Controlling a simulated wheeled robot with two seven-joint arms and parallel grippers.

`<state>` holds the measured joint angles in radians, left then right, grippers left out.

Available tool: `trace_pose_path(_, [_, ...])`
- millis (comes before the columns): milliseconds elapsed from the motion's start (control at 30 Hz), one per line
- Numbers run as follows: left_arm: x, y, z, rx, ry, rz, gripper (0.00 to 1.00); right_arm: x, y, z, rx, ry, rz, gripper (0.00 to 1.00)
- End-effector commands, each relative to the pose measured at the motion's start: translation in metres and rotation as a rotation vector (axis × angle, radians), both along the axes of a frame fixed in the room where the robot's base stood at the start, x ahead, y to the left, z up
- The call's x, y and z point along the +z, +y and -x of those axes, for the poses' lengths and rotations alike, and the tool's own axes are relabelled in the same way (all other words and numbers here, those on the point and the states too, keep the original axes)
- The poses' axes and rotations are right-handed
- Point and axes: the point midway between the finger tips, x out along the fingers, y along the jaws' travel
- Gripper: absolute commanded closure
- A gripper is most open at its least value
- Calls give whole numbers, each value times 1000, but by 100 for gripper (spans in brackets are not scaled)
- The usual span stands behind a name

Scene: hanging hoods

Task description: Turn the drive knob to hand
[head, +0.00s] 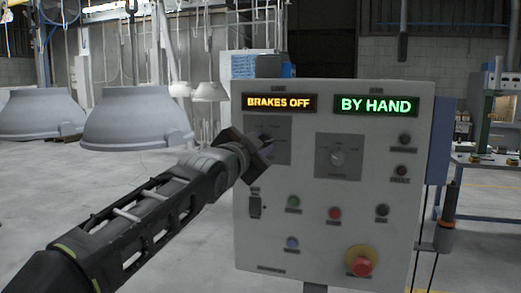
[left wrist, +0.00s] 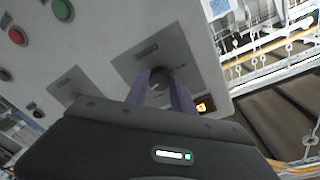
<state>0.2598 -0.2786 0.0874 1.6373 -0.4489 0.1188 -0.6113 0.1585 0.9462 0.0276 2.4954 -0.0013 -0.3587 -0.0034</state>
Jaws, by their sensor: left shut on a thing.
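The control panel (head: 300,225) has two dial plates side by side. My left gripper (head: 266,150) is at the left plate (head: 281,128), below the amber "BRAKES OFF" sign (head: 280,103), and hides most of that plate's knob. In the left wrist view its two fingers are shut on a dark round knob (left wrist: 158,75) on a grey plate (left wrist: 180,48). The right knob (head: 337,158) sits free on its plate (head: 338,172), below the lit green "BY HAND" sign (head: 376,106). My right gripper is out of view.
Below the plates are several small buttons, including a green one (head: 293,202) and a red one (head: 334,213). A red emergency button (head: 361,266) on a yellow collar sticks out low right. Grey hoods (head: 138,115) hang at left. A workbench (head: 488,165) stands at right.

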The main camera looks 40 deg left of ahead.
Motion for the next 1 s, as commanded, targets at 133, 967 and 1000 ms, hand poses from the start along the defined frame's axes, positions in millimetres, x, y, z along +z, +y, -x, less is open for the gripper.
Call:
trace_pose_path(133, [1, -1, 0, -2, 36, -102, 100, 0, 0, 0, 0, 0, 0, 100])
trace_pose_path(967, [2, 0, 0, 0, 86, -248, 68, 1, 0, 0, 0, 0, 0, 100])
trace_pose_path(1000, [1, 0, 0, 0, 86, -248, 65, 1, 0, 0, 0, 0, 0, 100])
